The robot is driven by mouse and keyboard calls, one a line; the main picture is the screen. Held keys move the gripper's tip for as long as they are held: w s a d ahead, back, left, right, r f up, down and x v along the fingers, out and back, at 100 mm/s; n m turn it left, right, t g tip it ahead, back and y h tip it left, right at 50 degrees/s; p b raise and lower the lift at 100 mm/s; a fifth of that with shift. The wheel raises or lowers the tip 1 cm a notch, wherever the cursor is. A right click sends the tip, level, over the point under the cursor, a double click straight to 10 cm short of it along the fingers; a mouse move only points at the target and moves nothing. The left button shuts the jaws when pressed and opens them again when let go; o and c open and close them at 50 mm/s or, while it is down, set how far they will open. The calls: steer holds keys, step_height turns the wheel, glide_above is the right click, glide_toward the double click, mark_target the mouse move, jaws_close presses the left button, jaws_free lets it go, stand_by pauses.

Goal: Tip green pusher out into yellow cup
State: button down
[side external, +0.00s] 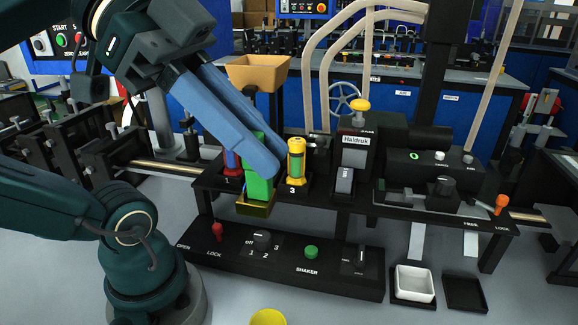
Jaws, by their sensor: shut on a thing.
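The green pusher (259,188) is a green block with a gold-coloured lower end, upright at the front edge of the black rack. My gripper (262,165) has long blue fingers coming down from the upper left. It is shut on the green pusher, and the near finger hides part of it. I cannot tell whether the pusher's lower end touches the rack. The yellow cup (268,317) shows only its top at the bottom edge of the side external view, below and in front of the control panel.
A yellow-capped holder (296,160) marked 3 stands just right of the pusher, and a red-and-blue one (231,165) just left. The black control panel (280,258) with switches lies in front. A white tray (414,283) sits at right. The grey floor around the cup looks clear.

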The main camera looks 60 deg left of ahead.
mark_target(250, 192)
step_height(250, 192, down, 5)
steer(key=shift+f, duration=0.4)
steer(key=shift+f, duration=0.1)
steer(key=shift+f+g+y, duration=0.2)
steer(key=shift+g+y, duration=0.1)
steer(key=shift+g, duration=0.1)
steer(key=shift+w+d+f+g+y, duration=0.4)
steer(key=shift+f+g+y, duration=0.1)
steer(key=shift+f, duration=0.1)
steer(key=w+d+f+g+y, duration=0.1)
steer(key=f+g+y, duration=0.4)
steer(key=f, duration=0.1)
steer(key=w+d+f+g+y, duration=0.1)
steer(key=w+f+g+y, duration=0.1)
steer(key=f+g+y, duration=0.3)
steer(key=shift+d+f, duration=0.4)
steer(key=shift+f, duration=0.05)
